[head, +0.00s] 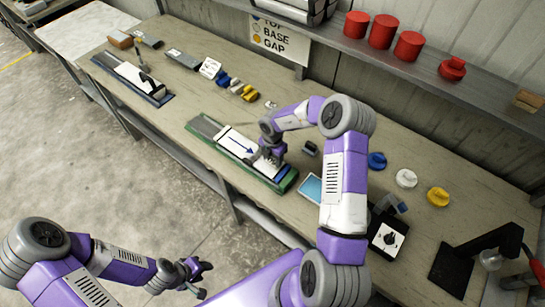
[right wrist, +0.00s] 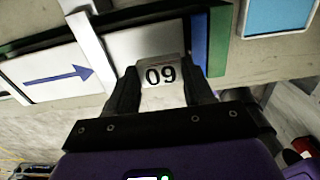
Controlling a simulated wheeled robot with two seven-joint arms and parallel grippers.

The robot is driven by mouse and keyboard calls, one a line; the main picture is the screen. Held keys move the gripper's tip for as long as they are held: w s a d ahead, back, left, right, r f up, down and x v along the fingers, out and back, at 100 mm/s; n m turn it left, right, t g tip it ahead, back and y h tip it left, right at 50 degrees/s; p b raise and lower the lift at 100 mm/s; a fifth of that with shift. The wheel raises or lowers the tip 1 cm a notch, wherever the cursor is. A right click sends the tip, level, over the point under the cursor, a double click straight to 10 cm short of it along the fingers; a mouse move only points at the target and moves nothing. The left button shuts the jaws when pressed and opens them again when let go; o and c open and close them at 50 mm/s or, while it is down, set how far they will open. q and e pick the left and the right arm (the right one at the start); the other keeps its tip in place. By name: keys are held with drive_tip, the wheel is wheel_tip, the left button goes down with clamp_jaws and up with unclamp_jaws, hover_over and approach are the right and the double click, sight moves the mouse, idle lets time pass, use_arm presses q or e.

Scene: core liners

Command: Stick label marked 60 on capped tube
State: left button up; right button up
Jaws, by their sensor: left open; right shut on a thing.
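The capped tube (head: 236,143) is a white core liner with a blue arrow, lying in a green-edged cradle (head: 291,183) on the bench; its blue cap end (right wrist: 199,42) is at the right in the right wrist view. My right gripper (head: 268,158) is shut on a small white label (right wrist: 160,75) over the tube near that end. The label's digits read 60 upside down in the right wrist view. Whether the label touches the tube I cannot tell. My left gripper (head: 197,274) is open and empty, off the bench at the lower left.
A second cradle with a liner (head: 130,74) lies at the far left. Blue (head: 377,160), white (head: 406,178) and yellow (head: 438,197) caps and a light-blue pad (head: 311,187) lie right of the tube. A black stand (head: 455,270) is at the right. Red containers (head: 383,31) line the shelf.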

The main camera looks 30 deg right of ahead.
drive_tip(key=shift+p, duration=0.35)
idle(0.7)
drive_tip(key=shift+f+b, duration=0.45)
drive_tip(key=shift+f, duration=0.75)
idle(0.4)
drive_tip(key=o, duration=1)
drive_tip(key=shift+o, duration=0.6)
drive_tip(key=shift+o, duration=1.3)
drive_tip(key=shift+r, duration=0.15)
